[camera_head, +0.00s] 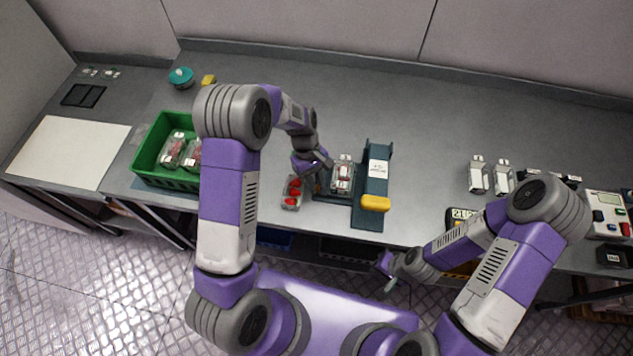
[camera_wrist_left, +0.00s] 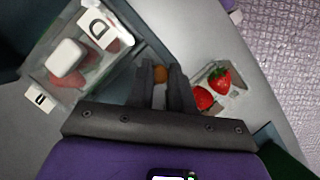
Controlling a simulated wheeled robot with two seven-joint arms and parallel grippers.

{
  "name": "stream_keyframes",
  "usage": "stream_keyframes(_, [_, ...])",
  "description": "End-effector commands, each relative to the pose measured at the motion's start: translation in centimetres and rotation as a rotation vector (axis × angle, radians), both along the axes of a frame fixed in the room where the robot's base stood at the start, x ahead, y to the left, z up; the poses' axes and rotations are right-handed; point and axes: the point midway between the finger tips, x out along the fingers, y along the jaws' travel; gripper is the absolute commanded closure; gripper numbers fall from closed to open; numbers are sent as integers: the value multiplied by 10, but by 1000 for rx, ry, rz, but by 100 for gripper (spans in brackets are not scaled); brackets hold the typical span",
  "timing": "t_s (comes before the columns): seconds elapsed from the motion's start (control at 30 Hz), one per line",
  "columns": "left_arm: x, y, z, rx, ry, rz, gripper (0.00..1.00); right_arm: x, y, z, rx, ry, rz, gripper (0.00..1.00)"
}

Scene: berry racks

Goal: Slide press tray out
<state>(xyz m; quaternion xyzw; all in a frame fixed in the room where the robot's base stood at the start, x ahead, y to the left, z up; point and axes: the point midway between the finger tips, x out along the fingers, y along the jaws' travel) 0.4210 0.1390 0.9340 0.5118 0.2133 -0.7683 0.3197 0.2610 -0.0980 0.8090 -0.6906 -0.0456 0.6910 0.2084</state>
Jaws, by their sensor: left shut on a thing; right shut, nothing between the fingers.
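The dark teal press (camera_head: 376,165) stands on the bench, with a yellow handle (camera_head: 375,203) at its front. A clear punnet (camera_head: 343,178) with red berries and a white block sits at its left side; it also shows in the left wrist view (camera_wrist_left: 72,62). The press tray (camera_head: 334,198) seems to be the dark plate under this punnet, mostly hidden. My left gripper (camera_head: 320,166) is just left of the punnet. Its fingers (camera_wrist_left: 161,76) are shut on a small brown round knob (camera_wrist_left: 160,73). My right gripper (camera_head: 388,274) is shut and empty, in front of the bench edge.
An open punnet of strawberries (camera_head: 292,193) lies close left of my left gripper. A green crate (camera_head: 157,133) with clear punnets stands further left. The bench behind the press is clear.

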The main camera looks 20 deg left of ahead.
Motion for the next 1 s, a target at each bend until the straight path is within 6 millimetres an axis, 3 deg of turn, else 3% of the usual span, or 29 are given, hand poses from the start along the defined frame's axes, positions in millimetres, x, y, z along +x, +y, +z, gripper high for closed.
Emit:
stream_keyframes(0.07, [1, 4, 1, 4, -4, 3, 100, 0, 0, 0, 0, 0, 0, 100])
stream_keyframes(0.1, [1, 5, 1, 5, -4, 5, 77, 0, 0, 0, 0, 0, 0, 100])
stream_keyframes(0.27, [0, 4, 0, 4, -3, 6, 54, 0, 0, 0, 0, 0, 0, 100])
stream_keyframes(0.57, [1, 4, 2, 3, -3, 5, 54, 0, 0, 0, 0, 0, 0, 100])
stream_keyframes(1.0, [18, 21, 61, 4, -5, 6, 54, 0, 0, 5, 0, 0, 0, 100])
